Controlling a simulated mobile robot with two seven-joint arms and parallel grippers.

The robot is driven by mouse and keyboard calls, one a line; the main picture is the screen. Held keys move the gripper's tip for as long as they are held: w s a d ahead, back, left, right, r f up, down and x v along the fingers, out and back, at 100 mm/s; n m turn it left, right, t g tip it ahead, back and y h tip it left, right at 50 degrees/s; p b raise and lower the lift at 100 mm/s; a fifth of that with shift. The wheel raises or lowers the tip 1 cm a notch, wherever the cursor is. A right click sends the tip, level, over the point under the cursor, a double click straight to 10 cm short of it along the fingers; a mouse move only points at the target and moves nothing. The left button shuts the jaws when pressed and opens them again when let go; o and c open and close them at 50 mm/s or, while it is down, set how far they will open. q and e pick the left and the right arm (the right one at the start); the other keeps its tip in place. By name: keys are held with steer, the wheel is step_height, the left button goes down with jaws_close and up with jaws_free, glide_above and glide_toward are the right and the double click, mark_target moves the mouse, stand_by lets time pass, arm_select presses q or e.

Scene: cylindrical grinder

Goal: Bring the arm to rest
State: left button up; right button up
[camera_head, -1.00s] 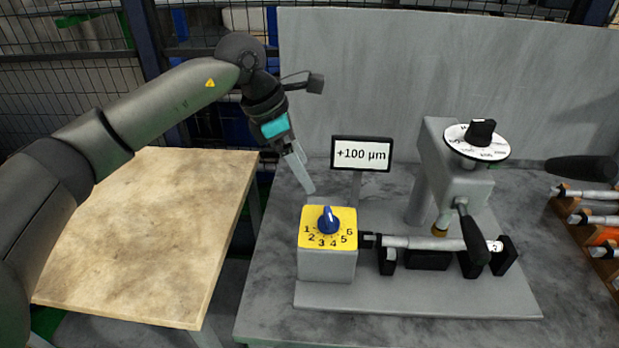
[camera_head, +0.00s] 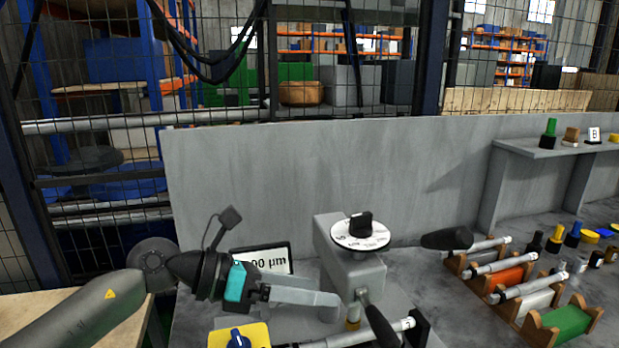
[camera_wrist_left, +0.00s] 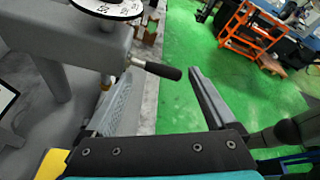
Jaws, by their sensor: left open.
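My left gripper (camera_head: 300,291) comes in from the left in the head view, its fingers pointing right in front of the grinder (camera_head: 350,275). In the left wrist view its two fingers (camera_wrist_left: 160,100) stand wide apart with nothing between them. The grinder has a white dial with a black knob (camera_head: 361,232) on top and a black-handled lever (camera_head: 381,325). The gripper partly covers the display (camera_head: 262,260). The yellow dial box with a blue knob (camera_head: 238,338) shows at the bottom edge, below the gripper. My right gripper is not in view.
A grey back panel (camera_head: 300,180) stands behind the grinder. To the right, a rack (camera_head: 530,315) holds several cylindrical parts, with small coloured items beyond it and a shelf (camera_head: 540,148) above. A wooden table top (camera_head: 40,310) lies at the lower left.

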arm_select(q)
step_height(320, 180, up, 8)
steer(key=w+n+t+h, duration=0.1)
steer(key=n+t+h, duration=0.2)
steer(key=n+t, duration=1.1)
steer(key=s+a+f+n+g+y, duration=0.2)
steer(key=a+f+n+y, duration=1.4)
steer(key=n, duration=0.8)
steer(key=s+f+n+g, duration=0.3)
steer(key=s+f+g, duration=0.3)
steer(key=s+f, duration=0.4)
steer(key=s+f+n+g, duration=0.3)
steer(key=s+f+g, duration=0.35)
steer(key=s, duration=0.55)
step_height(320, 180, down, 25)
steer(key=s+b, duration=0.2)
steer(key=s, duration=0.1)
steer(key=s+a+f+g+b, duration=0.1)
steer(key=s+a+f+b, duration=0.1)
steer(key=s+f, duration=1.2)
steer(key=shift+s+f+g+y, duration=0.2)
steer(key=shift+f+g+y, duration=0.1)
steer(key=shift+g, duration=0.05)
